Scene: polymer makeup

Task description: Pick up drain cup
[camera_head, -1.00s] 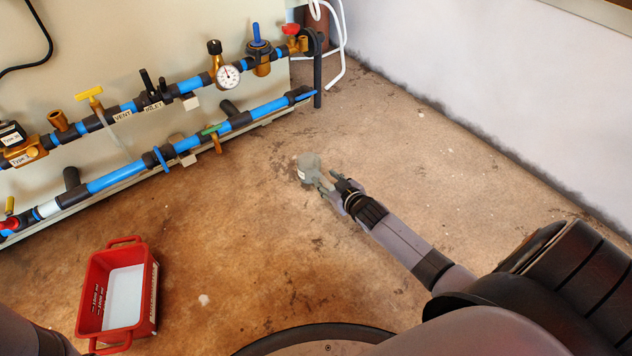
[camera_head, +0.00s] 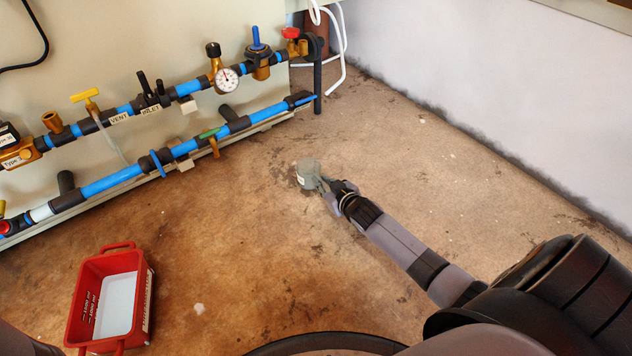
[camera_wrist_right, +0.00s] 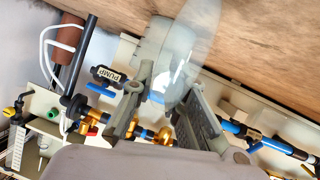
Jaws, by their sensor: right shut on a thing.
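The drain cup (camera_head: 309,173) is a small grey cup in the middle of the head view, over the brown floor. My right gripper (camera_head: 325,186) is shut on its near side. In the right wrist view the cup (camera_wrist_right: 168,60) looks pale and partly see-through, with the fingers of my right gripper (camera_wrist_right: 163,98) at its lower part. I cannot tell whether the cup touches the floor. My left gripper is out of view.
A pipe rig with blue pipes (camera_head: 110,180), valves and a gauge (camera_head: 228,78) runs along the panel at left. A red tray (camera_head: 140,298) stands at the lower left. A pale wall (camera_head: 500,90) bounds the right. The floor around the cup is clear.

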